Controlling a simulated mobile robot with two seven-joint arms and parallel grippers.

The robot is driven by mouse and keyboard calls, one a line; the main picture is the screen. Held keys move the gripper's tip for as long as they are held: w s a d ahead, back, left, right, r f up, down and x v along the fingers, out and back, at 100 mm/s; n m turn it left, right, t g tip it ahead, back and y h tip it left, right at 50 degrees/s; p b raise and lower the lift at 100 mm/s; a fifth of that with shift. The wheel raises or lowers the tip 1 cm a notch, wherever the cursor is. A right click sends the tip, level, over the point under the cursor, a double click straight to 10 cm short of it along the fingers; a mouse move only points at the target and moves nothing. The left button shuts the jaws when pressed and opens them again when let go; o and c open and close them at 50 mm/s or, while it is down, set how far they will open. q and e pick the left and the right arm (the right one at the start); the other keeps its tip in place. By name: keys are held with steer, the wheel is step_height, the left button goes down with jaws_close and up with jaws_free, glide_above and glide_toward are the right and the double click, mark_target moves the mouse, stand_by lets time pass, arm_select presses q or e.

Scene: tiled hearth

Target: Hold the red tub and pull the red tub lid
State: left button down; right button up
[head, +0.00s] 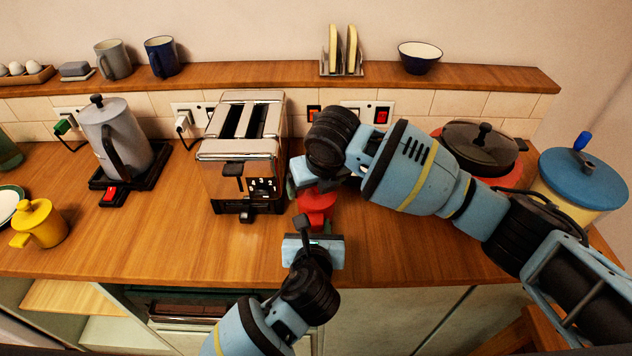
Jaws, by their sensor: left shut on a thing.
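The red tub (318,204) stands on the wooden counter, right of the toaster, and is mostly covered by my two grippers. My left gripper (304,224) reaches up from the front edge and is shut on the red tub at its near side. My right gripper (306,178) comes from the right and is over the top of the tub. The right gripper's own wrist hides most of its fingers, so I cannot tell whether they are open or shut. I cannot make out the red tub lid apart from the tub.
A chrome toaster (240,150) stands close on the left. Further left are a grey kettle (114,135) and a yellow pot (42,222). A dark-lidded red pot (482,142) and a blue-lidded container (583,178) stand at right, near my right arm.

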arm_select(q)
steer(key=shift+r, duration=0.1)
arm_select(e)
steer(key=shift+f, duration=0.1)
steer(key=c, duration=1.7)
steer(key=shift+s, duration=0.1)
steer(key=shift+c, duration=0.4)
steer(key=o, duration=0.4)
steer(key=shift+f, duration=0.2)
jaws_close()
arm_select(q)
steer(key=shift+w, duration=0.1)
arm_select(e)
steer(key=shift+r, duration=0.65)
steer(key=shift+r, duration=0.3)
steer(key=shift+r, duration=0.15)
steer(key=shift+r, duration=0.45)
steer(key=shift+r, duration=0.1)
